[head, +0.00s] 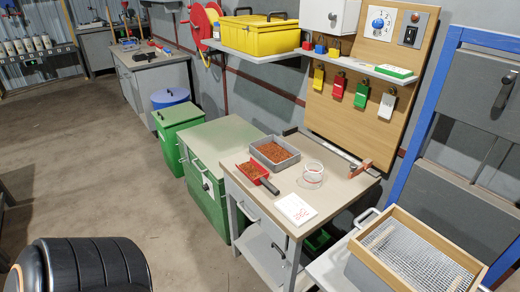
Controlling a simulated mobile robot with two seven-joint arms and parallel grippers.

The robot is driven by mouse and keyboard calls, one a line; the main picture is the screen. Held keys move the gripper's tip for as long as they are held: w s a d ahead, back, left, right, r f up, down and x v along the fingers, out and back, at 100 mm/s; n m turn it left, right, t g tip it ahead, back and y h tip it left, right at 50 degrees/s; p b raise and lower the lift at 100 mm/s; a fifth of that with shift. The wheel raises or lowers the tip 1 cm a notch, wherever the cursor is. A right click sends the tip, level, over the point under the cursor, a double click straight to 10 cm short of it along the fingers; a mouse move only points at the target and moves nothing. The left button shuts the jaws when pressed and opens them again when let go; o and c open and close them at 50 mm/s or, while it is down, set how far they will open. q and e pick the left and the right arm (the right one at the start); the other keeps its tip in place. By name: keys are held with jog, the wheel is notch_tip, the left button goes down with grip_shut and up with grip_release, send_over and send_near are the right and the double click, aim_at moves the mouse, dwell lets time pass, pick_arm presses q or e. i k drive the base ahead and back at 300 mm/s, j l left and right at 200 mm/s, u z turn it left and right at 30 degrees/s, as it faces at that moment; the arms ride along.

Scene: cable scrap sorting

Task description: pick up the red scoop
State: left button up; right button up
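The red scoop (252,172) lies on the small grey workbench (240,187), near its left edge. Its dark handle points toward the lower right, and its pan holds orange-brown granules. It is close beside a grey tray (289,163) filled with similar granules; I cannot tell if they touch. Neither of my grippers shows in the head view.
A bar tool (330,148) lies along the bench's back. A green cabinet (209,190) adjoins on the left. A wood-framed sieve (415,245) stands front right. Floor at left is open.

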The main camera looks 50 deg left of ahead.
aim_at(257, 174)
jog(key=i+j, duration=0.1)
jog(key=j, duration=0.35)
jog(key=i+j, duration=0.1)
jog(key=j, duration=0.35)
jog(key=i+j+z, duration=0.1)
jog(key=j, duration=0.35)
jog(key=i+j, duration=0.1)
jog(key=j, duration=0.35)
